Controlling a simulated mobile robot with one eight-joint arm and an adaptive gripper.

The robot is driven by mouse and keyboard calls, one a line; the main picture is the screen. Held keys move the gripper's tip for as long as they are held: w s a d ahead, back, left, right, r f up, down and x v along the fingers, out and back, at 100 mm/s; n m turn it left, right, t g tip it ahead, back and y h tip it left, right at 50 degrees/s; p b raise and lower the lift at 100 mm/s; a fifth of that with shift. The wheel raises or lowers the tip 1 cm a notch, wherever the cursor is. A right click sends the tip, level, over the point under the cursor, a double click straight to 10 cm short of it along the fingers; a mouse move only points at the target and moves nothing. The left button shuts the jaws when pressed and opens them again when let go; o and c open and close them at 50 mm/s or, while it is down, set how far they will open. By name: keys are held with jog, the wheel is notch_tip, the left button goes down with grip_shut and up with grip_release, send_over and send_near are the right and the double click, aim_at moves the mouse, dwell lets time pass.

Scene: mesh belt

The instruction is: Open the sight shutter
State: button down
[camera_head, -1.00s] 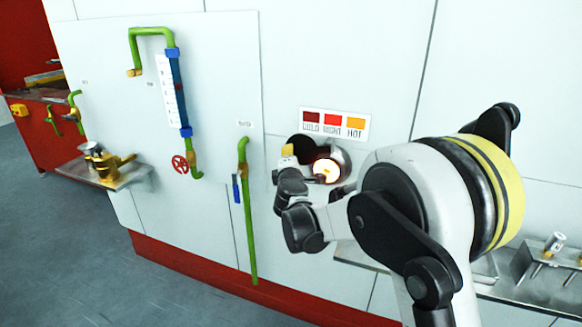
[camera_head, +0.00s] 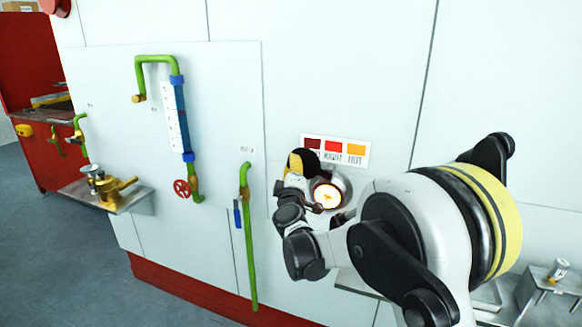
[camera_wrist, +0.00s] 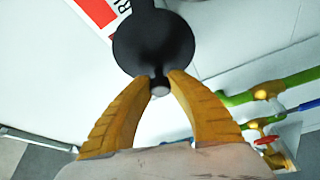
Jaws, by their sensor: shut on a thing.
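The sight shutter (camera_head: 311,158) is a round black disc on the white wall, up and left of the round sight port (camera_head: 328,196). The port shows a bright orange-white glow and looks uncovered. In the wrist view the shutter (camera_wrist: 153,42) fills the top middle, with a small grey knob at its lower edge. My gripper (camera_wrist: 161,80) has its yellow fingertips closed on that knob. In the head view my gripper (camera_head: 294,164) is at the shutter's left side and hides part of it.
Green pipes with a red handwheel (camera_head: 181,188) are on the panel to the left. A small shelf with a brass fitting (camera_head: 115,188) stands further left.

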jog(key=shift+d, duration=0.1)
jog(key=c, duration=1.2)
grip_release()
jog(key=shift+d, duration=0.1)
jog(key=s+f, duration=0.1)
jog(key=s, duration=1.1)
jog(key=shift+f, duration=0.3)
jog(key=shift+w, duration=0.1)
